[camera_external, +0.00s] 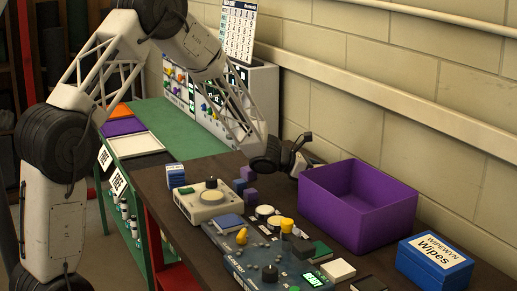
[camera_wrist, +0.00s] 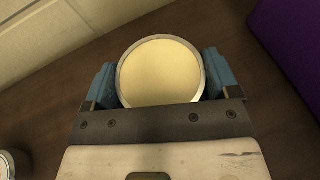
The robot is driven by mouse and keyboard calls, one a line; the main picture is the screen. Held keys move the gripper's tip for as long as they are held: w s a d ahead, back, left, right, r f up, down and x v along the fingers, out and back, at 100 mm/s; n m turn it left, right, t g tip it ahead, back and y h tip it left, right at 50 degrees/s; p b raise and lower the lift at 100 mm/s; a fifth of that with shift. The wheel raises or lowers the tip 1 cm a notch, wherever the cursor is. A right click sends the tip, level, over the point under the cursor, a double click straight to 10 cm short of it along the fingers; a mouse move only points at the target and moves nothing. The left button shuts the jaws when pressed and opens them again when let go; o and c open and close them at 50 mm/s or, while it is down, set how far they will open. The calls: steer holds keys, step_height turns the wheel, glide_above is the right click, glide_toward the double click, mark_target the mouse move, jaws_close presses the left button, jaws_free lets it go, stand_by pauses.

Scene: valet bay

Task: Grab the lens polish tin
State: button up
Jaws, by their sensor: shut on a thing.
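A round tin (camera_wrist: 160,70) with a plain cream top and a pale metal rim sits between the two blue fingers of my gripper (camera_wrist: 155,85) in the wrist view. The fingers are shut on its left and right sides. No label shows on its top, so I cannot read whether it is the lens polish tin. In the external view my gripper (camera_external: 303,158) is low over the back of the dark table, just left of the purple bin. The tin cannot be made out clearly there.
The purple bin (camera_external: 349,222) stands close on the right, with a blue wipes box (camera_external: 435,262) beyond it. Purple blocks (camera_external: 249,193), a beige device (camera_external: 203,204) and a cluttered blue-grey panel (camera_external: 262,256) lie in front. The wall runs close behind. Another round container (camera_wrist: 6,166) shows at the wrist view's lower left.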

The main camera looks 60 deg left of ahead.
steer(key=shift+r, duration=0.15)
steer(key=shift+r, duration=0.55)
steer(key=shift+s+d+r, duration=0.1)
steer(key=shift+s+r, duration=0.1)
steer(key=shift+r, duration=0.4)
steer(key=shift+s+r, duration=0.15)
steer(key=shift+r, duration=0.4)
steer(key=s+d, duration=0.1)
steer(key=s, duration=0.4)
steer(key=s+d+r, duration=0.1)
steer(key=s, duration=0.3)
steer(key=s+d, duration=0.2)
steer(key=s, duration=0.3)
steer(key=shift+s+d+r, duration=0.1)
steer(key=shift+s+r, duration=0.05)
steer(key=shift+s, duration=0.2)
